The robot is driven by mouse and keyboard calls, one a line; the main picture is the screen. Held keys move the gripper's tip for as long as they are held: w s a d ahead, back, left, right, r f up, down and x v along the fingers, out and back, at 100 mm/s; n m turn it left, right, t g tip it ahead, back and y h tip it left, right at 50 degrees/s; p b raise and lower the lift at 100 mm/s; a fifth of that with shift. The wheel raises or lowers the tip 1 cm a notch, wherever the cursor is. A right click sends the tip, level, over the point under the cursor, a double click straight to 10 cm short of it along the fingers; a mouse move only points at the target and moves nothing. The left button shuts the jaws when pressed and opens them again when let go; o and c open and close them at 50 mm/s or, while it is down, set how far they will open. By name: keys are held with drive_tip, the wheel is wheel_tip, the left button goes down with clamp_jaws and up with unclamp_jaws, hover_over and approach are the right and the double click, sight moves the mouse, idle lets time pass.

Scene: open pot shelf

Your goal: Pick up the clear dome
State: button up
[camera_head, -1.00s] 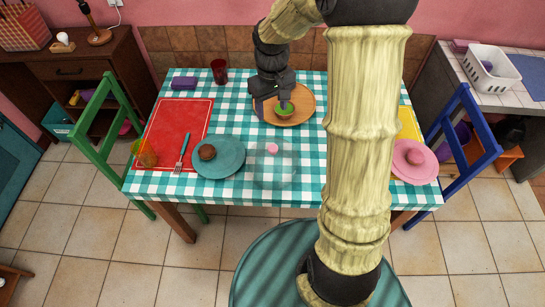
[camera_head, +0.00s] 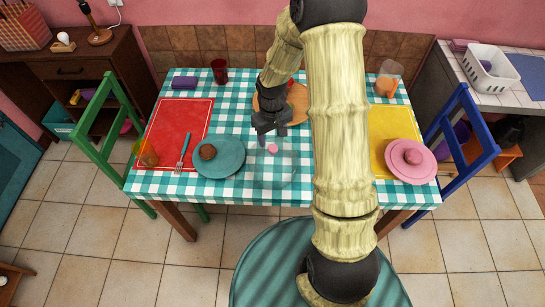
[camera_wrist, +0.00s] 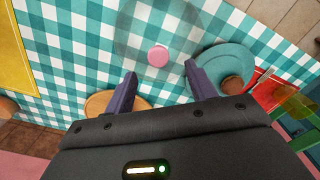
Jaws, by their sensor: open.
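The clear dome (camera_head: 274,177) is a see-through cover with a pink knob (camera_head: 272,148), standing on the checked tablecloth near the table's front edge. In the wrist view the dome (camera_wrist: 135,35) shows faintly, with its pink knob (camera_wrist: 158,56) just beyond and between my fingertips. My gripper (camera_head: 263,138) is just behind the knob in the head view. In the wrist view my gripper (camera_wrist: 160,72) has its two dark fingers apart, with nothing between them. The dome's far rim is partly hidden by my gripper in the head view.
A teal plate (camera_head: 234,158) with a brown item stands close left of the dome. A wooden plate (camera_head: 299,98) lies behind, partly hidden by my arm. A red mat (camera_head: 165,130), a pink plate (camera_head: 427,172) and a red cup (camera_head: 219,72) are farther off.

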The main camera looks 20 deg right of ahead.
sight(273, 147)
drive_tip(key=shift+d+f+p, duration=0.1)
drive_tip(key=shift+f+p, duration=0.6)
drive_tip(key=shift+f, duration=1.85)
drive_tip(key=shift+c, duration=0.3)
clamp_jaws()
